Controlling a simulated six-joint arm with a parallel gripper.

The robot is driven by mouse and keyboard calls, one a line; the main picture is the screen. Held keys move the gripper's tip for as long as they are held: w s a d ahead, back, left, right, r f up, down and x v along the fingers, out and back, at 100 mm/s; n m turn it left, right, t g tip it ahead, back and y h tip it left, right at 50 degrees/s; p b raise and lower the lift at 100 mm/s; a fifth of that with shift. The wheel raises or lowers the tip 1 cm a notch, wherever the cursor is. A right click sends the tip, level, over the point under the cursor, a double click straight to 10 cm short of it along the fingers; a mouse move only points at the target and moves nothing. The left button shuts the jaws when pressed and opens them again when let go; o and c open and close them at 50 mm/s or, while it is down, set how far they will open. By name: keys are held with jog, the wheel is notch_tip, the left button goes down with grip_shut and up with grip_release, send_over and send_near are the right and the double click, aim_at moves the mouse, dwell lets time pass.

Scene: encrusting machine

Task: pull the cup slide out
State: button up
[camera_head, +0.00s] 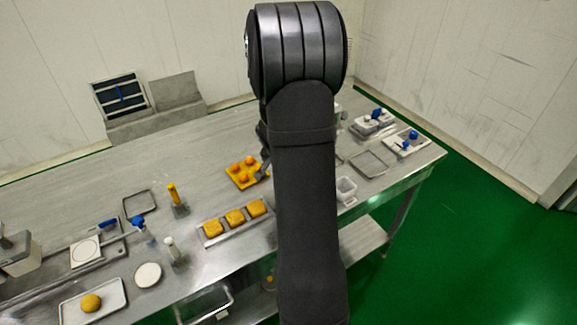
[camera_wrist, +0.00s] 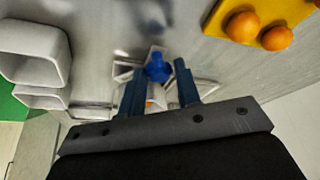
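In the wrist view, a blue knob (camera_wrist: 157,68) stands on a pale, angular metal part (camera_wrist: 128,70), which I take to be the cup slide. My gripper (camera_wrist: 160,80) has its two blue fingers apart, one on each side of the knob near their tips. I see a gap between the knob and the fingers, and I cannot tell how deep the knob sits between them. A small orange patch shows between the fingers below the knob. In the head view my arm hides this spot and most of my gripper.
In the wrist view, an orange block with round balls (camera_wrist: 272,18) lies at upper right, and white open containers (camera_wrist: 38,75) are at left. In the head view, the steel table (camera_head: 70,185) also holds a tray of orange cakes (camera_head: 213,238) and blue-knobbed parts (camera_head: 408,142).

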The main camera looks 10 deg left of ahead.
jog(key=o, duration=0.3)
jog(key=shift+a, duration=0.15)
jog(key=shift+o, duration=0.2)
jog(key=shift+r, duration=0.1)
jog(key=d+v, duration=0.1)
jog(key=v, duration=1.6)
jog(key=shift+a, duration=0.5)
jog(key=x, duration=1.7)
jog(key=shift+d, duration=0.1)
